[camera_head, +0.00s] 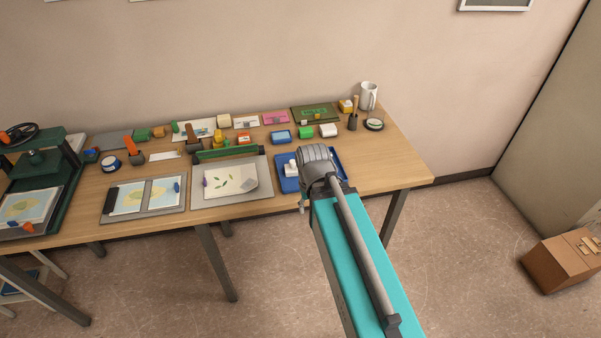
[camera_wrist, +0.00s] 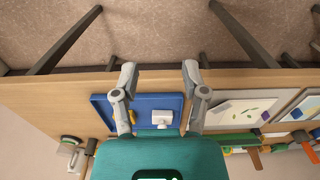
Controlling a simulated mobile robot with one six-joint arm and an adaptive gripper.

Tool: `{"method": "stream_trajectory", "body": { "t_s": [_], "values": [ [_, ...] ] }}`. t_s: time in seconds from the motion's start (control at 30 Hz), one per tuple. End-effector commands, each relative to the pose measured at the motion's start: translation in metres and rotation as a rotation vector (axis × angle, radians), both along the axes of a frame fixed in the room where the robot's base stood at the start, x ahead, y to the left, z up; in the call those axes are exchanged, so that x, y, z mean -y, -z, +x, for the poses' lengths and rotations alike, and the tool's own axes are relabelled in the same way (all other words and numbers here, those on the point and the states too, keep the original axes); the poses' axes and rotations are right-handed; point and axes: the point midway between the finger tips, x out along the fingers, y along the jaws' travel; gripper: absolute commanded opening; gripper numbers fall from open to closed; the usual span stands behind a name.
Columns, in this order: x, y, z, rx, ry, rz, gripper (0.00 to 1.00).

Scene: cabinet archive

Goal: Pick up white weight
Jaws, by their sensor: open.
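A small white block-like object, which looks like the white weight (camera_head: 291,168), stands on the blue tray (camera_head: 284,186) near the front right of the table. In the wrist view the white weight (camera_wrist: 162,117) shows between my gripper's fingers, on the bare floor of the blue tray (camera_wrist: 98,101). My gripper (camera_wrist: 160,76) is open and empty, with its two fingers spread over the tray. I cannot tell its exact height above the weight. In the head view my arm hides the middle of the tray.
Another white block (camera_head: 328,130) and a green block (camera_head: 305,132) sit behind the tray. A white mug (camera_head: 369,95) stands at the back right. A board with a leaf sheet (camera_head: 230,181) lies left of the tray. The table's right end is clear.

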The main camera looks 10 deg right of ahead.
Motion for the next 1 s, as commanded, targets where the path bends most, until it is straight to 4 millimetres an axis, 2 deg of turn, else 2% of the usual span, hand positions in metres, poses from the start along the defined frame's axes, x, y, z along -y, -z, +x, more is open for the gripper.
{"method": "stream_trajectory", "body": {
  "t_s": [0.33, 0.37, 0.57, 0.77, 1.0],
  "values": [
    [0.000, 0.000, 0.000, 0.000, 0.000, 0.000, 0.57],
    [0.000, 0.000, 0.000, 0.000, 0.000, 0.000, 0.61],
    [0.000, -0.001, 0.007, 0.000, -0.026, 0.000, 0.98],
    [-0.002, -0.003, 0.037, 0.000, -0.150, 0.000, 1.00],
    [-0.001, -0.009, 0.102, 0.000, -0.460, 0.000, 1.00]
  ]
}}
